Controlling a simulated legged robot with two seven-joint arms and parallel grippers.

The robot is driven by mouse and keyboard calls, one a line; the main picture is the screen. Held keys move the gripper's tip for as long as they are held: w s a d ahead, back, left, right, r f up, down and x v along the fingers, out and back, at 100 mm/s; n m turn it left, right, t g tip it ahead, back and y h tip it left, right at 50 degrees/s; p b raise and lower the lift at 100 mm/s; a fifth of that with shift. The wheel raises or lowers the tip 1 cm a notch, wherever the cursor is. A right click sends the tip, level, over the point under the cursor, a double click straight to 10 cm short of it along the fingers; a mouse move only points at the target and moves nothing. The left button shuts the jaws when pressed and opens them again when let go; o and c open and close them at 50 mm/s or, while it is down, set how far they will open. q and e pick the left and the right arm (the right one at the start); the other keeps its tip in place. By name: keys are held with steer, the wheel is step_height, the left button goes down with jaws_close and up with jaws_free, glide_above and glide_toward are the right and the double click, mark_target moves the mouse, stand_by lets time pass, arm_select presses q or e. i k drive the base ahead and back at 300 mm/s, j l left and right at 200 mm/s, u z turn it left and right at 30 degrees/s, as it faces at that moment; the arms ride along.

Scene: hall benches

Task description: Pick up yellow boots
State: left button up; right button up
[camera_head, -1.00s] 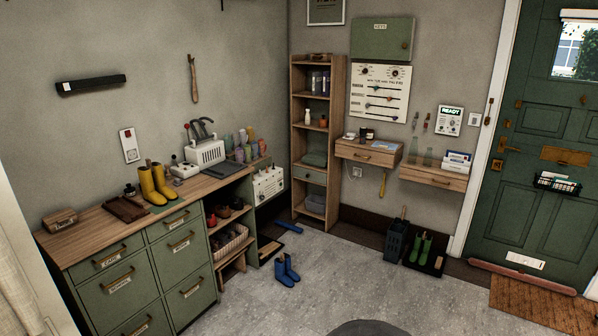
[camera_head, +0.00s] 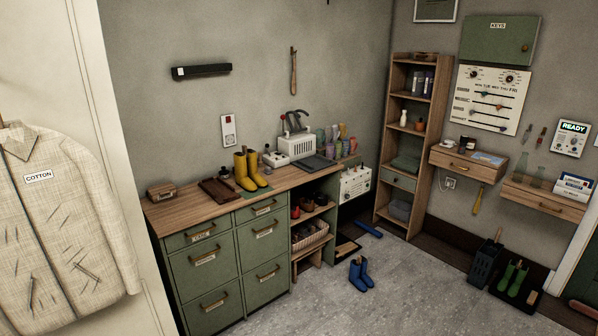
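The yellow boots (camera_head: 251,171) stand upright as a pair on the wooden top of the green drawer cabinet (camera_head: 228,261), left of the picture's middle. They are between a dark brown tray-like item (camera_head: 220,191) on their left and a small device (camera_head: 274,159) on their right. Neither of my grippers shows in the head view.
Blue boots (camera_head: 361,274) stand on the grey floor in front of the cabinet. Green boots (camera_head: 513,279) stand at the right by a dark bin (camera_head: 484,262). A coat labelled COTTON (camera_head: 62,225) hangs at the left. The floor before the cabinet is mostly clear.

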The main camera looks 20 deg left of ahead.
mark_target(247, 174)
steer(key=u, duration=0.55)
steer(key=i+l+u, duration=0.1)
steer(key=i+l, duration=0.3)
steer(key=i+l+u, duration=0.1)
steer(key=i+l, duration=0.25)
steer(key=l, duration=0.25)
steer(key=i+l+u, duration=0.1)
steer(key=i+l, duration=0.25)
steer(key=l, duration=0.2)
steer(key=i+l+u, duration=0.1)
steer(key=i+l, duration=0.25)
steer(key=l, duration=0.25)
steer(key=i+l+u, duration=0.1)
steer(key=i+l, duration=0.2)
steer(key=l, duration=0.3)
steer(key=i+l+u, duration=0.1)
steer(key=i+l, duration=0.2)
steer(key=l, duration=0.35)
steer(key=i+l+u, duration=0.1)
steer(key=i+l, duration=0.15)
steer(key=l, duration=0.4)
steer(key=i+l+u, duration=0.1)
steer(key=i+l, duration=0.15)
steer(key=l, duration=0.4)
